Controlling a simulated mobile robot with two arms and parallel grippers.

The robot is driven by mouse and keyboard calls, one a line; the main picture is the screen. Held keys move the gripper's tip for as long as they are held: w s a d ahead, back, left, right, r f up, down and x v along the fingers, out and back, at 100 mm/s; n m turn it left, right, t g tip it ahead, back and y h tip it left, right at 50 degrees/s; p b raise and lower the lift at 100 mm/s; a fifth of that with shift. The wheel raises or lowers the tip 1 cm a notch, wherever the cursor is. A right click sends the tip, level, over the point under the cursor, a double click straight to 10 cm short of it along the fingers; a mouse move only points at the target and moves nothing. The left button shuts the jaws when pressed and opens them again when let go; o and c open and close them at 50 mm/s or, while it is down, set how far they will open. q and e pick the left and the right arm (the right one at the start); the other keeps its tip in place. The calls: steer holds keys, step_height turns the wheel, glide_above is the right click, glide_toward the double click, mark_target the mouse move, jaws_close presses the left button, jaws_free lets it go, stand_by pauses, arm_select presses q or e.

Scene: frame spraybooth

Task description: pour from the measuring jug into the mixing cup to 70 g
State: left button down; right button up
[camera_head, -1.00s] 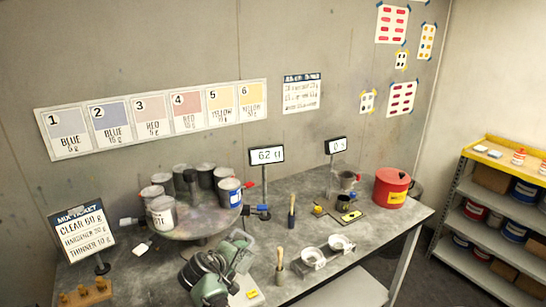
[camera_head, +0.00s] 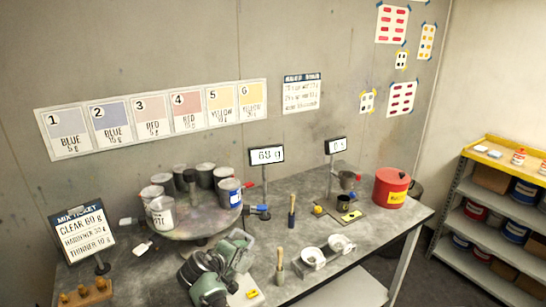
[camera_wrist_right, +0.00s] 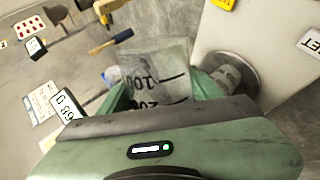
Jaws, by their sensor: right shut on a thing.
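The measuring jug (camera_wrist_right: 158,72) is a translucent vessel with dark marks reading 100 and 200. My right gripper (camera_head: 236,247), green, is shut on it above the bench; its fingers flank the jug in the right wrist view (camera_wrist_right: 165,98). The jug's tilt and any stream are hard to tell. A pale, clear cup, apparently the mixing cup (camera_wrist_right: 229,78), stands on the round plate of a white scale (camera_wrist_right: 218,45) beside the jug. My gripper hides the cup in the head view. The weight display (camera_head: 266,156) reads about 68 g. My left gripper is not in view.
A turntable (camera_head: 205,222) with several paint cans stands left of the display. A mix ticket (camera_head: 81,235) stands at left.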

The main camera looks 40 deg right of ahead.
stand_by(0.8)
steer(key=shift+s+f+m+t, duration=0.15)
steer(key=shift+f+m+t, duration=0.15)
steer(key=shift+t, duration=0.1)
steer(key=shift+r, duration=0.15)
steer(key=shift+f+t+b, duration=0.4)
steer(key=shift+b, duration=0.3)
steer(key=shift+f+m+t+y+b, duration=0.2)
steer(key=shift+m+t+y+b, duration=0.1)
steer(key=shift+m+t+b, duration=0.6)
steer(key=shift+r, duration=0.1)
steer(key=shift+b, duration=0.3)
